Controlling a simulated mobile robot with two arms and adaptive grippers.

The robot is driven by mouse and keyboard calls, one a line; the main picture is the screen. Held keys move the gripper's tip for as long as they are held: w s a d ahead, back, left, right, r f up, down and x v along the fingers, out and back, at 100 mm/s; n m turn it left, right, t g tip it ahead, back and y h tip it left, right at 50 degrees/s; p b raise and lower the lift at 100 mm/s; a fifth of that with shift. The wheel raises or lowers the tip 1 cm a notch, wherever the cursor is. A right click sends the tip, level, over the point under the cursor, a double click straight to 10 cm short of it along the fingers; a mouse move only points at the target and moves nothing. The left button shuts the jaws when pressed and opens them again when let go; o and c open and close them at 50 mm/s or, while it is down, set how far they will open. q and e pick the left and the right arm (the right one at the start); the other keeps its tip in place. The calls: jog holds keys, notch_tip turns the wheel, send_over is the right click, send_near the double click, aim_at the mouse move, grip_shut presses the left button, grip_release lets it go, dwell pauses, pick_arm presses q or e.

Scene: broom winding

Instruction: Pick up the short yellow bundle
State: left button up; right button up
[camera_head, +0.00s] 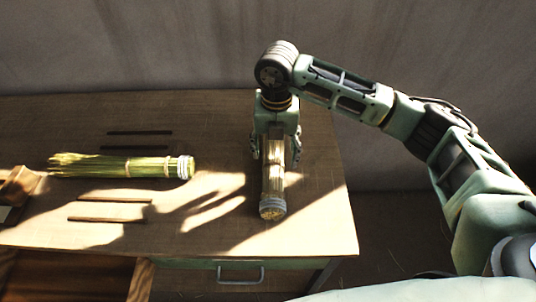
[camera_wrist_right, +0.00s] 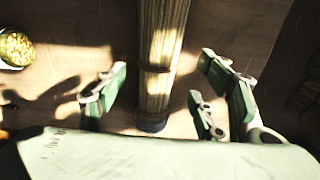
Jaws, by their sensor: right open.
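The short yellow bundle (camera_head: 273,185) lies near the right side of the table, its grey-banded end toward the front edge. My right gripper (camera_head: 276,152) is above it with its fingers open on either side. In the right wrist view the bundle (camera_wrist_right: 158,50) runs between the spread fingers (camera_wrist_right: 161,78), with a gap on both sides. A tie band circles its middle. The gripper hides the bundle's far end in the head view. My left gripper is not in view.
A longer green bundle (camera_head: 120,166) with a pale-banded end lies to the left, between dark slats (camera_head: 140,133) and slats nearer the front (camera_head: 110,199). A wooden box (camera_head: 18,188) stands at the far left. A drawer handle (camera_head: 240,274) is on the table front.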

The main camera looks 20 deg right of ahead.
aim_at(274, 164)
jog(key=shift+s+f, duration=0.35)
jog(key=shift+f, duration=0.1)
jog(key=f, duration=0.2)
jog(key=f+p, duration=0.1)
jog(key=f, duration=0.1)
jog(key=f+p, duration=0.1)
jog(key=f, duration=0.1)
jog(key=shift+a+f, duration=0.15)
jog(key=shift+a, duration=0.15)
jog(key=c, duration=1.3)
